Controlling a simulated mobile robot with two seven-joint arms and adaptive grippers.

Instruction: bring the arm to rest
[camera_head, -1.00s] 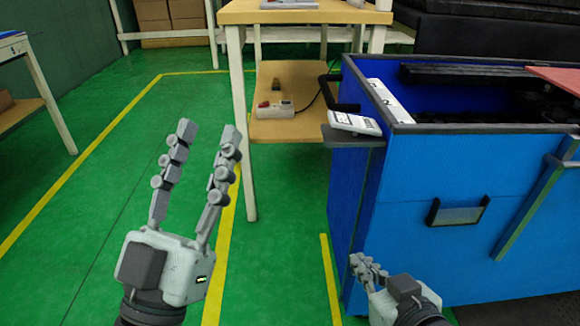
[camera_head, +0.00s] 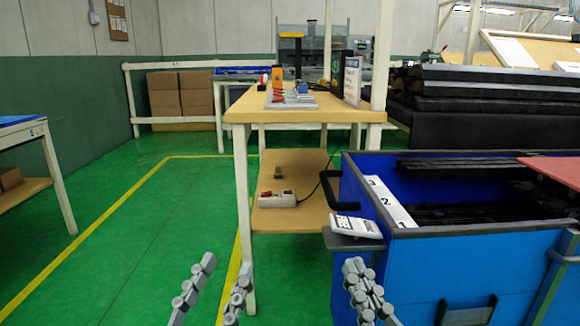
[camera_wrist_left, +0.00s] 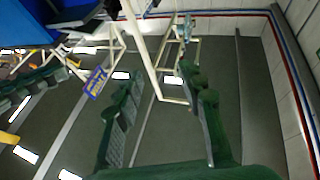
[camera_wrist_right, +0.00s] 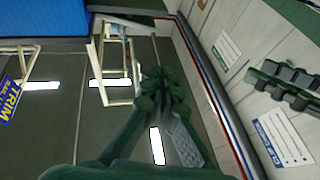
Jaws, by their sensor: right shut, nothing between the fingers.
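My left gripper (camera_head: 227,264) shows at the bottom of the head view, left of centre. Its two grey fingers stand apart with nothing between them. The left wrist view shows the same spread, empty fingers (camera_wrist_left: 157,78). My right gripper (camera_head: 358,264) is right of centre at the bottom edge of the head view, in front of the blue bin. Its fingers are together and hold nothing. The right wrist view shows them closed (camera_wrist_right: 163,80). Both palms are out of the head view.
The blue bin (camera_head: 400,270) with a calculator-like device (camera_head: 356,228) on its corner shelf stands at the right. A wooden workbench (camera_head: 300,112) with a lower shelf (camera_head: 290,215) is ahead. Green floor (camera_head: 130,240) is open at the left. Cardboard boxes (camera_head: 178,95) sit behind.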

